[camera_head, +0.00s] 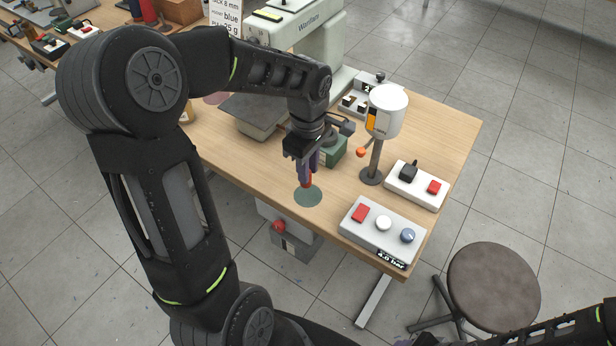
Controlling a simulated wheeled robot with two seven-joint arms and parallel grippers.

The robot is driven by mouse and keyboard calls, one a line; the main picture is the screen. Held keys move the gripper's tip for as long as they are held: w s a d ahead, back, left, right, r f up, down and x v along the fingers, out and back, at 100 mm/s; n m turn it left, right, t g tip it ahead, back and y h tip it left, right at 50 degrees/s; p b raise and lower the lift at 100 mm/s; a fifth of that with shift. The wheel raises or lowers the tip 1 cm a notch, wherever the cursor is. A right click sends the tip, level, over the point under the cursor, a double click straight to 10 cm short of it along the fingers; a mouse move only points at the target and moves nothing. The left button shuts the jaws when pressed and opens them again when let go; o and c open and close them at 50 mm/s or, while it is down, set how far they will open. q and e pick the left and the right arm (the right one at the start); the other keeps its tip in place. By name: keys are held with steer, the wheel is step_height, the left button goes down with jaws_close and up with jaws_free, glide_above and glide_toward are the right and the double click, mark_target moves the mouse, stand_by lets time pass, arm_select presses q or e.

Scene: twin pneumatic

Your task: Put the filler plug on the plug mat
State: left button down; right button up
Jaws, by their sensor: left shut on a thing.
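My left gripper (306,168) points down at the middle of the wooden bench. Its purple fingers are shut on a small red piece, the filler plug (307,183). The plug is directly over the round grey-green plug mat (308,198), near the bench's front edge. The plug's lower end overlaps the mat in the picture; I cannot tell whether it touches it. The fingers hide part of the plug. Part of my right arm shows at the bottom right, but its gripper is out of view.
A white cup on a stand (387,110) is right of the gripper, with a green block (333,152) close behind it. A control box (383,232) and a switch box (417,186) lie to the right. The pale press machine (310,40) stands behind. A stool (492,285) stands beside the bench.

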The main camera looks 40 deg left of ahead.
arm_select(q)
steer(key=shift+f, duration=0.1)
steer(key=shift+f, duration=1.8)
steer(key=shift+f, duration=0.15)
steer(key=c, duration=1.2)
jaws_free()
step_height(320, 180, up, 12)
steer(key=shift+r, duration=0.2)
